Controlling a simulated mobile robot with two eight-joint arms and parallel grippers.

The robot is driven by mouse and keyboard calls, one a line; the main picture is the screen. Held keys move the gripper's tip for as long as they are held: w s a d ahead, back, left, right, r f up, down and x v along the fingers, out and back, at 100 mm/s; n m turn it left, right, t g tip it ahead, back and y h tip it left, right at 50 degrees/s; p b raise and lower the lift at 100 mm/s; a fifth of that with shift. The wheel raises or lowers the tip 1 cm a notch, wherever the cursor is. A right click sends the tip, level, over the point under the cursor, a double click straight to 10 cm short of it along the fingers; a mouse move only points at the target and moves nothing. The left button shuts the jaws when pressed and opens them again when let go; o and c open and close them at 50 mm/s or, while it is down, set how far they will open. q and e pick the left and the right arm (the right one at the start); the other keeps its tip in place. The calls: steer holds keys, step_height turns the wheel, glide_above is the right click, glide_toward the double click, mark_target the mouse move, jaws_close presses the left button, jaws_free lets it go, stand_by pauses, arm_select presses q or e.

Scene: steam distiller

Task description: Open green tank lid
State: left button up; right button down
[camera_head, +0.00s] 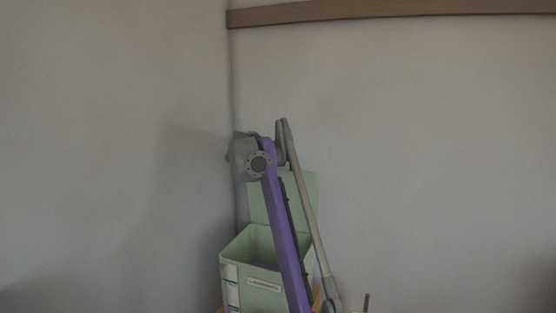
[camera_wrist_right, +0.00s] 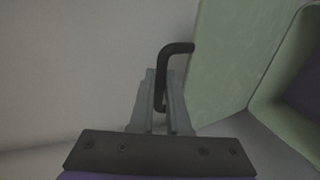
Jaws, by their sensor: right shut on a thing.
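The pale green tank (camera_head: 235,250) stands in the corner in the head view. Its top is open and its inside shows. The green lid (camera_head: 257,205) stands raised, roughly upright, at the back of the tank. It also shows in the right wrist view (camera_wrist_right: 240,45), with the open tank (camera_wrist_right: 285,120) at the right. My right gripper (camera_wrist_right: 158,82) is shut on the black bent handle (camera_wrist_right: 178,48) at the lid's edge. In the head view my right arm crosses in front of tank and lid, and I cannot make out the gripper there. My left gripper is in neither view.
Plain grey walls meet in the corner close behind and left of the tank. A brown strip (camera_head: 390,12) runs high along the right wall. A small dark upright thing (camera_head: 366,302) shows at the bottom edge. The right side is open.

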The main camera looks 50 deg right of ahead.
steer(key=shift+f, duration=0.1)
steer(key=c, duration=1.3)
jaws_free()
steer(key=shift+c, duration=0.2)
steer(key=o, duration=0.4)
steer(key=shift+d, duration=0.2)
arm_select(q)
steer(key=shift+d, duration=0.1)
arm_select(e)
steer(key=shift+o, duration=0.2)
steer(key=shift+a, duration=0.2)
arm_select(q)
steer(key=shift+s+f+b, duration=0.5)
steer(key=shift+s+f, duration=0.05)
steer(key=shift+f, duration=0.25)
arm_select(e)
steer(key=v, duration=1)
steer(key=shift+a, duration=0.3)
steer(key=shift+s, duration=0.1)
